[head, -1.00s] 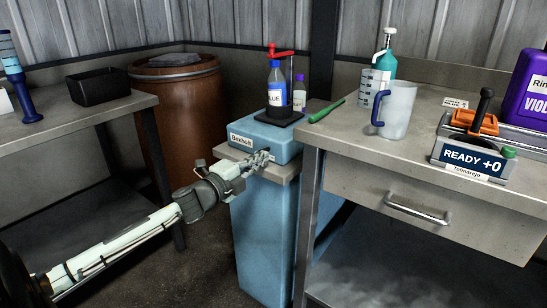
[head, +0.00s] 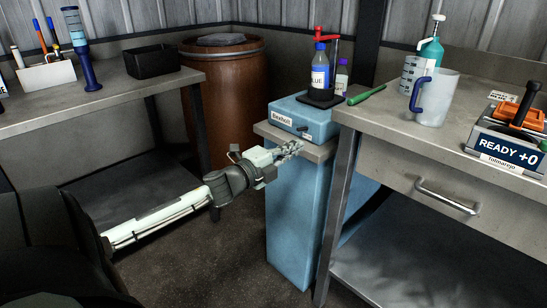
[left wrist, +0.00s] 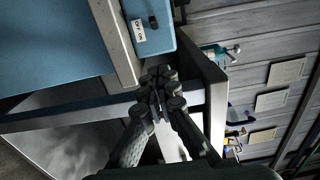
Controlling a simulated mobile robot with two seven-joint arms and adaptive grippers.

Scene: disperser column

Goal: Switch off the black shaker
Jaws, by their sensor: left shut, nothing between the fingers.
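A black shaker plate (head: 322,99) with a red-topped clamp holds a blue-labelled bottle (head: 320,68) and a purple-capped bottle (head: 341,77). It sits on a blue box (head: 318,121) labelled Bexholt. A small black knob (head: 303,128) sticks out of the box front; it also shows in the left wrist view (left wrist: 153,22). My left gripper (head: 292,148) is shut and empty, just below and in front of the box, apart from the knob. In the left wrist view its closed fingertips (left wrist: 160,92) are over the stand edge. My right gripper is out of view.
The box rests on a narrow stand (head: 296,225) against a steel bench (head: 350,185) with a drawer handle. A rust-brown barrel (head: 226,95) stands behind. Open floor lies left of the stand.

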